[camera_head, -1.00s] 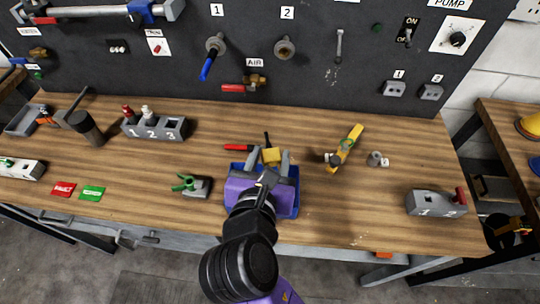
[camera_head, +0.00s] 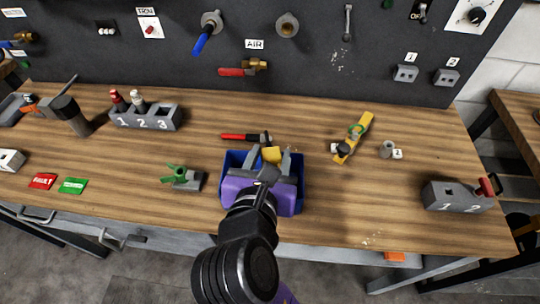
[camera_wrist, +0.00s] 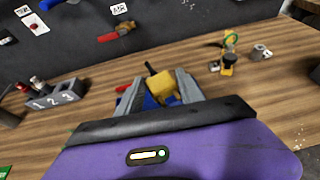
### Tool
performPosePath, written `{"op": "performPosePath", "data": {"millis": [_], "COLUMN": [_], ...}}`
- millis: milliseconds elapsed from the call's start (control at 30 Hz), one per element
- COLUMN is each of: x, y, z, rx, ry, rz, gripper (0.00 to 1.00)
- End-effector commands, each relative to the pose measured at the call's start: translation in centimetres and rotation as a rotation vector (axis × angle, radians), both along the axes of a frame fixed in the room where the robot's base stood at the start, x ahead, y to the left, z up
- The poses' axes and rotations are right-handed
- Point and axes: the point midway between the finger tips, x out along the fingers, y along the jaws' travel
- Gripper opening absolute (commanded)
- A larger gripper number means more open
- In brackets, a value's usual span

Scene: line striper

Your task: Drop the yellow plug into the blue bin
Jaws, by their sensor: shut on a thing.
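My gripper (camera_head: 270,162) is shut on the yellow plug (camera_head: 271,154), which shows between the two grey fingers. The blue bin (camera_head: 300,190) stands on the wooden bench, mostly hidden by my purple gripper body. In the head view my gripper and the plug overlap the bin, over its far side. In the wrist view some blue of the bin (camera_wrist: 152,103) shows below and beside the plug. How high the plug is above the bin is unclear.
Red-handled pliers (camera_head: 246,137) lie just behind the bin. A green-handled tool on a grey block (camera_head: 183,178) stands to the left. A yellow tool (camera_head: 354,137) and a small grey cylinder (camera_head: 386,149) lie to the right. Bare bench lies between the bin and the right-hand grey block (camera_head: 458,195).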

Motion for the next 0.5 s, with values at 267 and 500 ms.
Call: {"op": "performPosePath", "data": {"millis": [267, 500], "x": [0.0, -0.05], "y": [-0.01, -0.01], "z": [0.05, 0.03], "rx": [0.0, 0.0], "ry": [0.0, 0.0], "rz": [0.0, 0.0], "gripper": [0.69, 0.69]}}
